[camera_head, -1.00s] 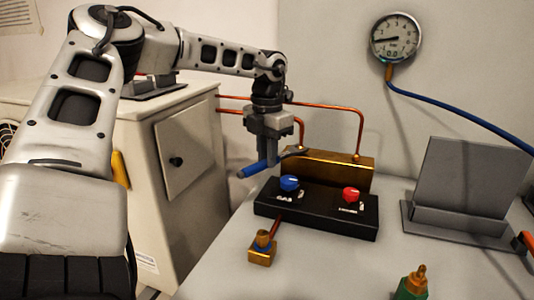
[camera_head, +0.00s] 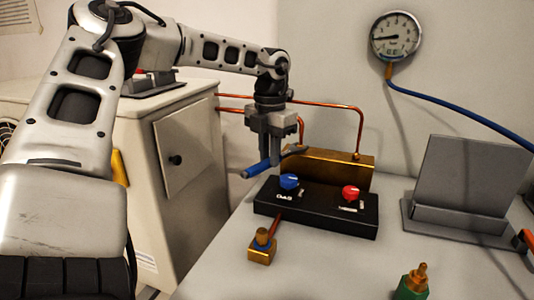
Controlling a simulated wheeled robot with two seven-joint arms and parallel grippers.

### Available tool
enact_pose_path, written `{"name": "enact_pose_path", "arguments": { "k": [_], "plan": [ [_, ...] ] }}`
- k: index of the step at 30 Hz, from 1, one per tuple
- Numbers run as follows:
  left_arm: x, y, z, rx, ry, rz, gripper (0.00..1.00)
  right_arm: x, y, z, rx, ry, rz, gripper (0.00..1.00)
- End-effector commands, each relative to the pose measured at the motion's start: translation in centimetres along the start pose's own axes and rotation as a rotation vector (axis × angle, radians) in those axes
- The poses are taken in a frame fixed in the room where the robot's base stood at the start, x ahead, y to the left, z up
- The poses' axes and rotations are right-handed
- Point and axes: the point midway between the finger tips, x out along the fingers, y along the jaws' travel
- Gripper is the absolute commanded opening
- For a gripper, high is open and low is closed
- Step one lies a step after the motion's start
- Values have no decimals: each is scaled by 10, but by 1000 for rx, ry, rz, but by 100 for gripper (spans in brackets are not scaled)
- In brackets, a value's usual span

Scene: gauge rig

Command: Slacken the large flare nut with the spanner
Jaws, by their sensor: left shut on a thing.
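My left gripper (camera_head: 270,154) is shut on the blue-handled spanner (camera_head: 256,168) at the left end of the brass block (camera_head: 335,167). The handle sticks out to the lower left, and the grey head (camera_head: 293,150) points right, close to the block's top left end. The left copper pipe comes down there, behind the gripper and spanner. The flare nut at that end is hidden or too small to make out, so I cannot tell whether the head sits around it. A small brass fitting (camera_head: 356,157) shows under the right pipe. My right gripper is not in view.
A black valve box (camera_head: 315,212) with blue and red knobs stands before the block. A grey stand (camera_head: 470,185) is at right, a gauge (camera_head: 396,37) on the wall.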

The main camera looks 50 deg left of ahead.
Motion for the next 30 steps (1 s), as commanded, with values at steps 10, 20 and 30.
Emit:
{"name": "enact_pose_path", "arguments": {
  "k": [10,20,30],
  "plan": [
    [1,-14,1,-116,-2,-1,0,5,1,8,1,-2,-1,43],
    [0,-19,1,-160,-1,-4,0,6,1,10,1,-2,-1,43],
    [0,-21,2,-174,0,-3,0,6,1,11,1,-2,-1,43]
  ]
}}
